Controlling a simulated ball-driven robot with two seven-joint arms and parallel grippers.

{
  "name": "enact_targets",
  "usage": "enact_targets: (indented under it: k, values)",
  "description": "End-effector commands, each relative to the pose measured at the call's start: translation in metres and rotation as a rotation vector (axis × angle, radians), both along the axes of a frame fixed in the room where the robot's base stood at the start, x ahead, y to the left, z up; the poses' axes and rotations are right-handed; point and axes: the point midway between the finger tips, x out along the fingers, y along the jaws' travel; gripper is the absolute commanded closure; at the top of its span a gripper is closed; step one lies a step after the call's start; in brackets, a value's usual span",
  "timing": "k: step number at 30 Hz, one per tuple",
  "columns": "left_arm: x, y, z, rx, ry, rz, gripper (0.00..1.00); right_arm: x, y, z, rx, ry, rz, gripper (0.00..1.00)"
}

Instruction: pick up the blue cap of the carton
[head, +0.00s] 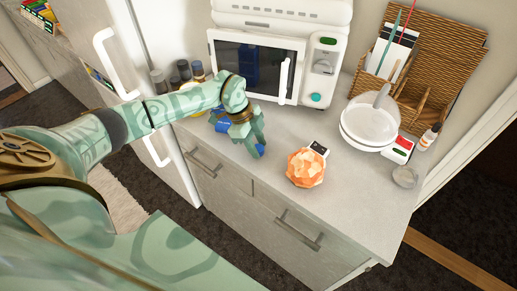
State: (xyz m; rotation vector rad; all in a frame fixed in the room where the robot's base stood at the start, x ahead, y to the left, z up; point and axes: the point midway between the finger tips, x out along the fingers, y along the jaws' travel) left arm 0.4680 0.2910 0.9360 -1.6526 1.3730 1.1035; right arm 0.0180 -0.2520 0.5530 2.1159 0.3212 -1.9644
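My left gripper (256,143) reaches in from the left over the counter, in front of the microwave, with its fingers pointing down. A blue object (221,124) shows beside and partly behind its wrist; most of it is hidden by my arm. A small blue patch (260,150) shows at the fingers, close to the counter top. I cannot tell whether this patch is the cap, or whether the fingers touch it. No carton can be made out clearly. The gap between the fingers is too small to read. My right gripper is not in view.
An orange faceted ball (306,168) and a small dark-topped item (318,148) stand right of the gripper. The white microwave (262,64) is behind it. Dark bottles stand behind my forearm.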

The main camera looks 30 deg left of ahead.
Motion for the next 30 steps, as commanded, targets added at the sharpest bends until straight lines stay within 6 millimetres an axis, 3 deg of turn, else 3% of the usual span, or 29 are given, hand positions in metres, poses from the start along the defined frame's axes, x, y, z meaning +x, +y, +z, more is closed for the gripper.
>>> enact_targets:
  k: [1,3,14,20,28,30]
  values:
    - [0.000,0.000,0.000,0.000,0.000,0.000,0.78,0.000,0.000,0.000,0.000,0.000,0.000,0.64]
    - [0.000,0.000,0.000,0.000,0.000,0.000,0.92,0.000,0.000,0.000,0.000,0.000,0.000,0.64]
    - [0.000,0.000,0.004,0.000,-0.001,-0.001,0.92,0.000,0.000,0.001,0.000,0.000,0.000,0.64]
    - [0.001,0.001,0.031,0.001,-0.005,-0.001,0.92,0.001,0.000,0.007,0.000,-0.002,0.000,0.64]
    - [-0.049,-0.019,0.097,0.003,-0.004,-0.005,0.92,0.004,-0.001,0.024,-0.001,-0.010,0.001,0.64]
    - [-0.070,-0.028,0.103,0.003,0.001,-0.006,0.92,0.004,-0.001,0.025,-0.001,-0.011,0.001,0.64]
